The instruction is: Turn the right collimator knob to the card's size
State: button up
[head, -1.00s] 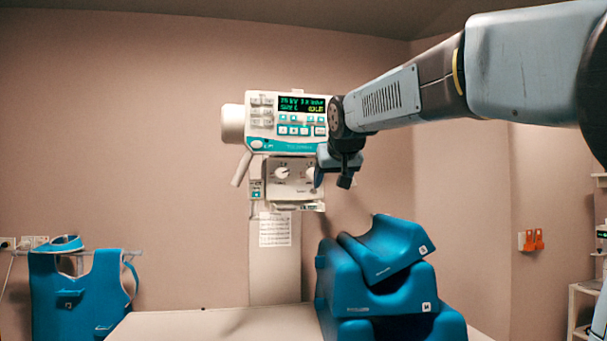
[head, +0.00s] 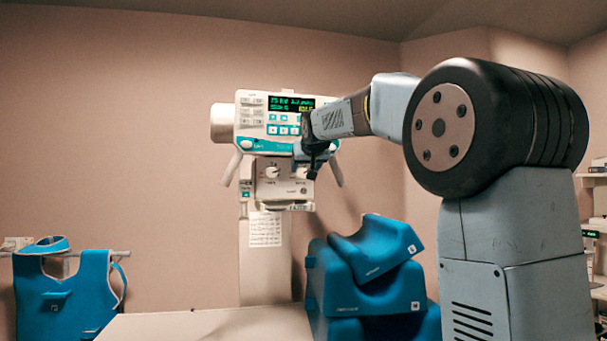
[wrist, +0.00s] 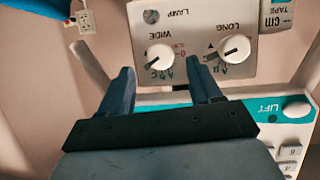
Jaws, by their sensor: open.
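The collimator panel (head: 285,190) hangs under the control console on the column. It has two white knobs. In the head view the left knob (head: 271,172) is clear and the right knob (head: 302,172) is partly behind my gripper (head: 311,165). The wrist view is upside down: the right knob, marked WIDE (wrist: 158,57), shows at left, and the LONG knob (wrist: 235,48) at right. My gripper (wrist: 160,70) is open, its fingertips either side of the WIDE knob in the picture; contact cannot be told. A white printed sheet (head: 265,229) hangs below; its print is unreadable.
The console (head: 270,125) with a lit display and buttons is close to my gripper, with handles at its sides. A blue apron (head: 65,295) hangs at left.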

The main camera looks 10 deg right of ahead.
aim_at(303, 173)
jog(key=shift+x, duration=2.5)
jog(key=c, duration=1)
